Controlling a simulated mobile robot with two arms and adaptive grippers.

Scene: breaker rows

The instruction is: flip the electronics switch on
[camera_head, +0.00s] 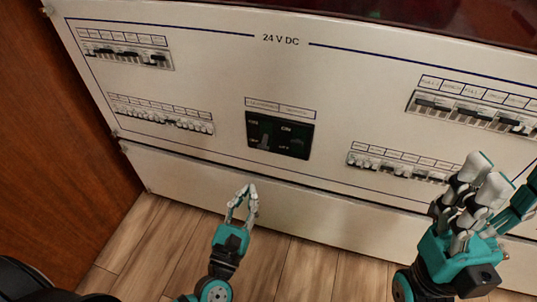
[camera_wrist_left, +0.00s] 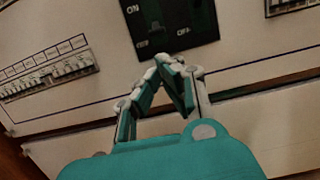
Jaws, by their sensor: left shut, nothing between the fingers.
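A black switch plate (camera_head: 292,147) with ON and OFF marks sits low in the middle of the pale panel, under two small labels I cannot read. It holds two switches side by side. The left switch (camera_head: 265,138) shows a grey lever; its position is hard to tell. The right switch (camera_head: 297,142) is dark and blurred. The plate also shows at the top of the left wrist view (camera_wrist_left: 200,22). My left gripper (camera_head: 249,189) is shut and empty, below and apart from the plate. My right gripper (camera_head: 483,166) is in front of the panel's lower right; its opening is unclear.
Breaker rows sit at upper left (camera_head: 126,54), lower left (camera_head: 160,117), upper right (camera_head: 470,110) and lower right (camera_head: 395,168). A pale ledge (camera_head: 290,205) runs below the panel. A brown wooden wall (camera_head: 50,150) stands at left. The wood floor (camera_head: 150,250) is clear.

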